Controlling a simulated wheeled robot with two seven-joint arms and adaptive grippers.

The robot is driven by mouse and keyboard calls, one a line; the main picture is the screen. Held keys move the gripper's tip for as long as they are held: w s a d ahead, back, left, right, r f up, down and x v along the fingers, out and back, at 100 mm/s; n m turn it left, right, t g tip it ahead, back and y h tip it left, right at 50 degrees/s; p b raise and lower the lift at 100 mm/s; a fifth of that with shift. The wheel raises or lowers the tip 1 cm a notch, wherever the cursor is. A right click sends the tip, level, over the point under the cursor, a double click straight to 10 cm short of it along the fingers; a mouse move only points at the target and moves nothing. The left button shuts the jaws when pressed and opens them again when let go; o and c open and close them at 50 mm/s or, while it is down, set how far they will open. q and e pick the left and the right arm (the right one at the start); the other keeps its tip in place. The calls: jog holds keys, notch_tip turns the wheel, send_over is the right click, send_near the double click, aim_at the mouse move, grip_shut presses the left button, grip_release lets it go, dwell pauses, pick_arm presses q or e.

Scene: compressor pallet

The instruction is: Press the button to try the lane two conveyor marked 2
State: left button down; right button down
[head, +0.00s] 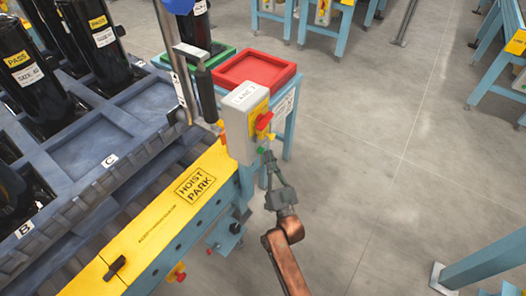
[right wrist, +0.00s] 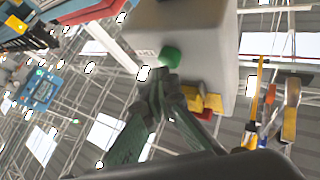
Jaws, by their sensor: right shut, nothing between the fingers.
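A grey control box (head: 240,128) marked LANE 2 stands at the end of the yellow beam. Its face carries a red switch on a yellow plate (head: 259,116). A small green button (head: 261,150) sits low on the box; it also shows in the right wrist view (right wrist: 171,57). My right gripper (head: 269,157) is shut and empty, its fingertips right at the green button. In the right wrist view the tips (right wrist: 164,76) overlap the button's lower edge; I cannot tell whether they touch it. My left gripper is not in view.
The yellow beam (head: 150,232) marked HOIST PARK runs beside a dark pallet (head: 88,150) holding black cylinders. A red tray (head: 256,69) stands behind the box, and a hoist handle (head: 206,95) hangs close to its left.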

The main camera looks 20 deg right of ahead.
jog(key=shift+s+d+r, duration=0.1)
jog(key=shift+s+d, duration=0.1)
jog(key=shift+s, duration=0.1)
jog(key=s+d+p, duration=0.1)
jog(key=s, duration=0.1)
jog(key=s+d+p, duration=0.1)
jog(key=s+d, duration=0.1)
dwell(0.6)
dwell(0.6)
